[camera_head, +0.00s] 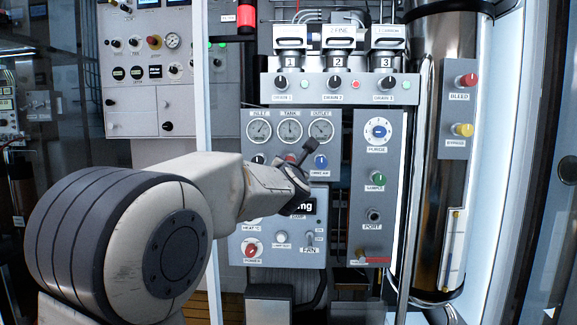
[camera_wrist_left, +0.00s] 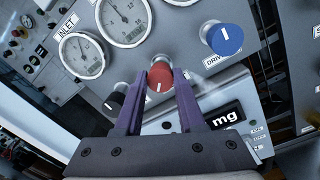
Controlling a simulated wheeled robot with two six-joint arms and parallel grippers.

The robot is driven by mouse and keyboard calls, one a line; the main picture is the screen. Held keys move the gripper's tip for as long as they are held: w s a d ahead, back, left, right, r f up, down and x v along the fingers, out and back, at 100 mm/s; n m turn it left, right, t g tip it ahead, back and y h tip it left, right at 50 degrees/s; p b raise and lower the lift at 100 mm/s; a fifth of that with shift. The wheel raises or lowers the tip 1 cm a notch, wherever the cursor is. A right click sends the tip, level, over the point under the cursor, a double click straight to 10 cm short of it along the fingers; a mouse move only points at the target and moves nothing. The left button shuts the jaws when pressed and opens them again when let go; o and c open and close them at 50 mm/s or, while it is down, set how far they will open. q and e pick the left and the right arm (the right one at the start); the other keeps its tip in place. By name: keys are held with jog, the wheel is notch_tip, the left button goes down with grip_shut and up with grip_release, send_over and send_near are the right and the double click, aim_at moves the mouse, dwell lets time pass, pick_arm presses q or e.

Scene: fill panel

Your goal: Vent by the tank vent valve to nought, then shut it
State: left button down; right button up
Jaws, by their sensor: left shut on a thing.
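A red round knob (camera_wrist_left: 160,77) with a white mark sits below the middle gauge in the left wrist view, and shows partly behind my arm in the head view (camera_head: 290,158). Its label is hidden. My left gripper (camera_wrist_left: 159,74) is shut on this red knob, with one purple finger on each side. In the head view my left arm reaches in from the left and covers the gripper's contact. The tank gauge (camera_head: 290,130) is the middle of three dials; its needle is too small to read surely. My right gripper is not in view.
A blue knob (camera_wrist_left: 225,39) is just right of the red one, and a black knob (camera_wrist_left: 114,102) is left. A display (camera_wrist_left: 224,116) lies below. A purge panel with a green knob (camera_head: 377,178) stands to the right, and numbered drain units (camera_head: 337,83) are above.

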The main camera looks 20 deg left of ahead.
pick_arm(q)
jog(key=shift+f, duration=0.25)
jog(key=c, duration=0.5)
grip_release()
jog(key=shift+r, duration=0.1)
jog(key=shift+s, duration=0.1)
jog(key=v, duration=1)
jog(key=shift+s+p, duration=0.15)
jog(key=shift+p, duration=0.25)
